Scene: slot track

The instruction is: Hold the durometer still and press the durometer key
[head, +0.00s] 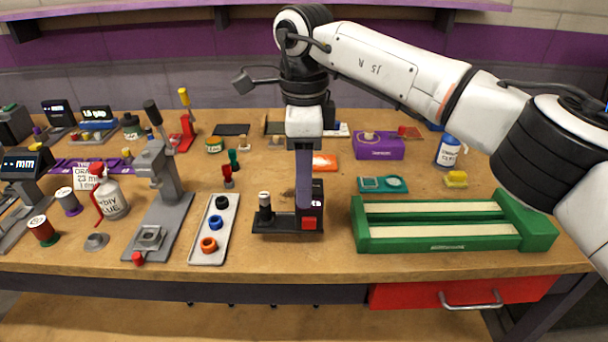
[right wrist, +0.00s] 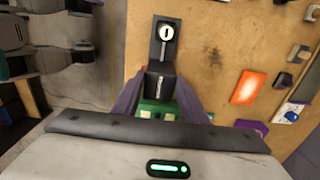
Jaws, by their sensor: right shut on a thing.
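The durometer (head: 285,222) is a black device on a flat base near the bench's front edge. A small post with a pale top stands at its left end. Its red key (head: 309,223) is on the front of the taller block at its right end. My right gripper (head: 304,202) comes down from above, its purple fingers shut on that block. In the right wrist view the durometer (right wrist: 166,45) stretches away from between the two fingers (right wrist: 160,98), its round pale top at the far end. The key cannot be made out there. My left gripper is not in view.
A grey tray with coloured rings (head: 213,228) lies left of the durometer, beside a grey lever press (head: 160,190). A long green slotted fixture (head: 450,243) stands to the right. A purple box (head: 379,147) and an orange item (head: 324,162) lie behind.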

